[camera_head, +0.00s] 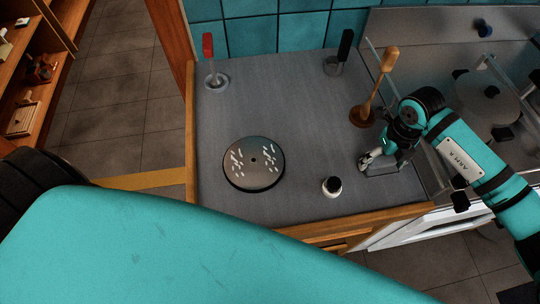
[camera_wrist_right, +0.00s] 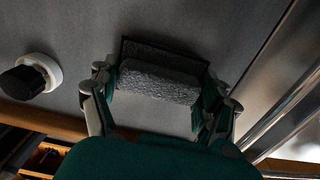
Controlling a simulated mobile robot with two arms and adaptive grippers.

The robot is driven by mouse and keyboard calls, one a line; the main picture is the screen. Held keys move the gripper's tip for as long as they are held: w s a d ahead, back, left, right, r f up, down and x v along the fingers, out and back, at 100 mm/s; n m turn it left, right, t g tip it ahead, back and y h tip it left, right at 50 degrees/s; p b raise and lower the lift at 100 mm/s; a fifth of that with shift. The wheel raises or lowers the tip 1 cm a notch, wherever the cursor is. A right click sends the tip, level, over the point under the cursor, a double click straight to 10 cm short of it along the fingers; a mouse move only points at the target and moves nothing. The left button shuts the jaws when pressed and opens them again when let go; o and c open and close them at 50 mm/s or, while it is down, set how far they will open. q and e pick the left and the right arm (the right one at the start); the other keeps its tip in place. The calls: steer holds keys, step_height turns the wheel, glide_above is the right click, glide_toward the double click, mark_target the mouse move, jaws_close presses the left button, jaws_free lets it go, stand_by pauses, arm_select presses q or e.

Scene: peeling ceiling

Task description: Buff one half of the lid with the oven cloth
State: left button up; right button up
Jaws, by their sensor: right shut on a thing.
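The lid (camera_head: 254,163) is a dark round disc lying flat on the grey worktop (camera_head: 300,110). It has a small dark spot at its centre and pale streaky marks on both its left and right halves. My right gripper (camera_head: 372,161) is low over the right part of the worktop, well to the right of the lid. In the right wrist view it is shut on a grey, rough-textured folded block, which looks like the oven cloth (camera_wrist_right: 160,82). A dark flat edge shows behind the cloth. I cannot tell whether the cloth touches the worktop. My left gripper is out of view.
A white jar with a black top (camera_head: 332,187) stands between lid and gripper. A wooden-handled plunger-like tool (camera_head: 378,85), a black-handled tool (camera_head: 339,55) and a red-handled tool (camera_head: 211,62) stand farther back. The worktop's wooden front edge (camera_head: 330,228) is near.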

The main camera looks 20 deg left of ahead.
steer(key=shift+r+p, duration=1.5)
steer(key=shift+r, duration=1.55)
